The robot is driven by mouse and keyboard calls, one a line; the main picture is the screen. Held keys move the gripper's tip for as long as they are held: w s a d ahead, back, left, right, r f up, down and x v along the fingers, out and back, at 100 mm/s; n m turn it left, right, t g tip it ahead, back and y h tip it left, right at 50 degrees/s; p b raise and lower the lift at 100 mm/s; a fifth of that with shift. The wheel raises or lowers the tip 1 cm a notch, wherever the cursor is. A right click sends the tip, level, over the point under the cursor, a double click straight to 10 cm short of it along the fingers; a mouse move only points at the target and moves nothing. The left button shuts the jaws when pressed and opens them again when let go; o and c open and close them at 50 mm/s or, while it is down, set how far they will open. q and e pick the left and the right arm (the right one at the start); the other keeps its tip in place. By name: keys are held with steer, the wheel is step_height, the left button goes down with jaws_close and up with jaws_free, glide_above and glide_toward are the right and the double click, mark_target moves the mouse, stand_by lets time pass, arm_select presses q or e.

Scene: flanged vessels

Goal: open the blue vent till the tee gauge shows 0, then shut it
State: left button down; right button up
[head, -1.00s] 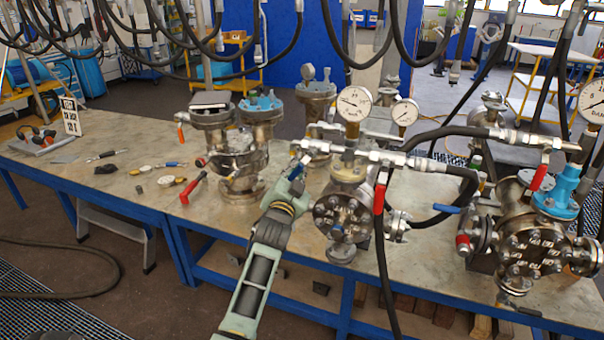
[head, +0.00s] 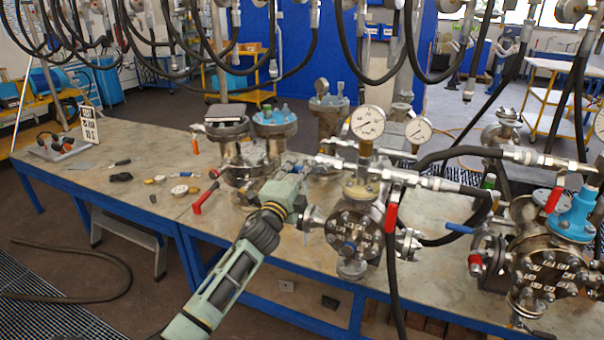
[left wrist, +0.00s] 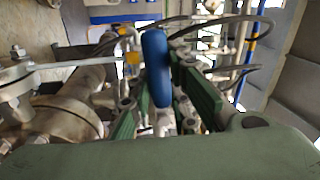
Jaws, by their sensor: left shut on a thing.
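My left gripper (head: 297,178) is at the left end of the metal tee line (head: 345,166), beside the vessel with the bolted round flange (head: 353,232). In the left wrist view, the blue vent handle (left wrist: 156,62) stands between the green fingers, and the gripper is shut on it. My right gripper is not in view.
A red-handled valve (head: 391,217) and black hoses hang right of the vessel. Another flanged vessel with a blue fitting (head: 574,213) stands at the right. Hoses hang overhead.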

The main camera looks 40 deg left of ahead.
arm_select(q)
steer(key=shift+r+m+h, duration=0.3)
steer(key=shift+r+m, duration=0.1)
steer(key=shift+m, duration=0.2)
steer(key=c, duration=1.6)
jaws_free()
steer(key=v, duration=1.2)
